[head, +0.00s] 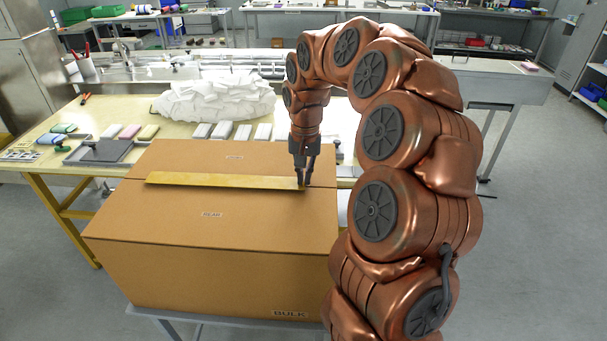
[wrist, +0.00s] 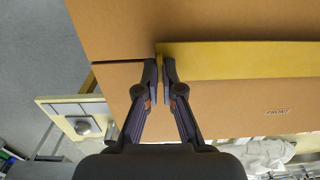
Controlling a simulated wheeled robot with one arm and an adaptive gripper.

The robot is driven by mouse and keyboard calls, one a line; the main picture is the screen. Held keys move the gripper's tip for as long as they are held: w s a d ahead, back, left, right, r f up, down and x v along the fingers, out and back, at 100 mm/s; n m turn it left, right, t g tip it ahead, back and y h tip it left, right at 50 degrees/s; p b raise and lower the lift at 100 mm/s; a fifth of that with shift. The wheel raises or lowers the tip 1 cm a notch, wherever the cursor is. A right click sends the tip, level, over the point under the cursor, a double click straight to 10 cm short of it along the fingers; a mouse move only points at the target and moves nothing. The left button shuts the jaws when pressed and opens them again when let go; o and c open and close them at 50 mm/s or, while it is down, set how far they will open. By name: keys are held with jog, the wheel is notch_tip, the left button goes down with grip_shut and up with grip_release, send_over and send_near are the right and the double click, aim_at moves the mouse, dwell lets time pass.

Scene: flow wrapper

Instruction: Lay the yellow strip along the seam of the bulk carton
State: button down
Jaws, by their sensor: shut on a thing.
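The bulk carton (head: 200,240) is a large closed brown box, with its top seam running left to right across the lid. The yellow strip (head: 225,181) is long, thin and flat, and it runs along the seam line, covering most of it. Bare seam shows past its left end. My gripper (head: 304,184) points down at the strip's right end and is shut on it. In the wrist view the fingertips (wrist: 160,64) are close together at the end of the strip (wrist: 240,60), in line with the seam. I cannot tell whether the strip touches the lid all along.
A yellow-legged workbench (head: 100,165) behind the carton holds a white crumpled heap (head: 215,102), several small packs and a dark grey plate (head: 100,151). The carton stands on a grey stand (head: 185,318). Open floor (head: 45,290) lies to the left.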

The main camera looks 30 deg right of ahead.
jog(key=shift+f+b, duration=0.2)
jog(key=shift+b, duration=0.2)
dwell(0.4)
jog(key=c, duration=1.2)
grip_release()
jog(key=shift+c, duration=0.2)
jog(key=o, duration=0.5)
notch_tip(320, 180, up, 8)
jog(key=shift+r+p, duration=0.1)
jog(key=shift+p, duration=0.7)
